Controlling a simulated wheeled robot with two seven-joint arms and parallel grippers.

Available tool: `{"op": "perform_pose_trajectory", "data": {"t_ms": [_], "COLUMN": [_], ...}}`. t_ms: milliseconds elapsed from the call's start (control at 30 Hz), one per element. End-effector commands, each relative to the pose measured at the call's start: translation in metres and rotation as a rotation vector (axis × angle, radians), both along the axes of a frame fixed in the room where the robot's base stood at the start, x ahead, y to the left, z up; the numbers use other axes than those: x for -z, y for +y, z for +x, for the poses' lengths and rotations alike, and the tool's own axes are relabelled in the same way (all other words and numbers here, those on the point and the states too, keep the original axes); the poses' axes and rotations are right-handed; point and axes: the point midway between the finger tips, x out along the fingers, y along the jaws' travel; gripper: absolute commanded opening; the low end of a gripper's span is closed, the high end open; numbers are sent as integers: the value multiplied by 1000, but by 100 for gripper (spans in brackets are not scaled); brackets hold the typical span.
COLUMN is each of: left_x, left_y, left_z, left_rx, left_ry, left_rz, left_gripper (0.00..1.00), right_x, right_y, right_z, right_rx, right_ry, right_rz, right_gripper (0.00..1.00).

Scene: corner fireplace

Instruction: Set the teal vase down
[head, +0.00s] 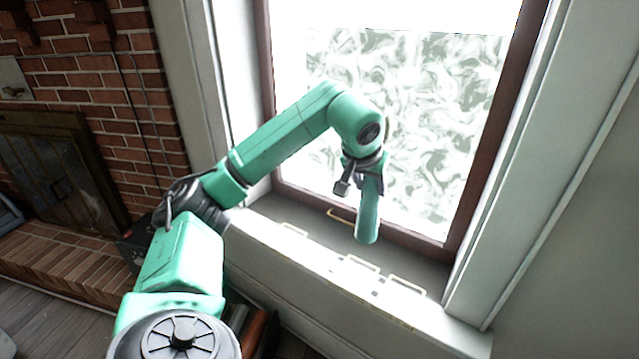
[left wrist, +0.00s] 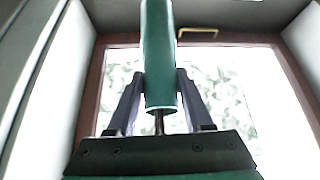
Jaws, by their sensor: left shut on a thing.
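The teal vase (head: 368,222) is a slim cylinder, nearly upright, in front of the window in the head view. My left gripper (head: 366,176) is shut on it, with its fingers on either side of the vase. The vase also shows in the left wrist view (left wrist: 158,45), between the two dark fingers of the left gripper (left wrist: 158,78). The vase's lower end appears over the windowsill (head: 425,318); whether it touches the sill I cannot tell. The right gripper is not in view.
The window (head: 440,130) with a brown frame stands close behind the vase. A brass handle (head: 340,217) is on its lower part. Several thin pale bracket-like outlines (head: 407,284) lie along the sill. A brick fireplace (head: 80,80) is at the left. The sill's right end looks clear.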

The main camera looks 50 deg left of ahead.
Motion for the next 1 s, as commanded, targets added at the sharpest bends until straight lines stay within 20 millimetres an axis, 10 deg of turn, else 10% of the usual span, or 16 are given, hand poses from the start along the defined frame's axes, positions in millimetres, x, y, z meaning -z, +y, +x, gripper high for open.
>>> {"op": "perform_pose_trajectory", "data": {"t_ms": [267,700,1000], "left_x": [-25,106,159], "left_y": [36,36,35], "left_z": [0,-1,-1], "left_rx": [-55,-55,-56], "left_ry": [1,6,3], "left_rz": [1,3,3], "left_gripper": [0,0,0], "right_x": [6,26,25], "right_y": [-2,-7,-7], "right_z": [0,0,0], "right_rx": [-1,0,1], "right_ry": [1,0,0], "right_rz": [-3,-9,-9], "right_gripper": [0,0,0]}}
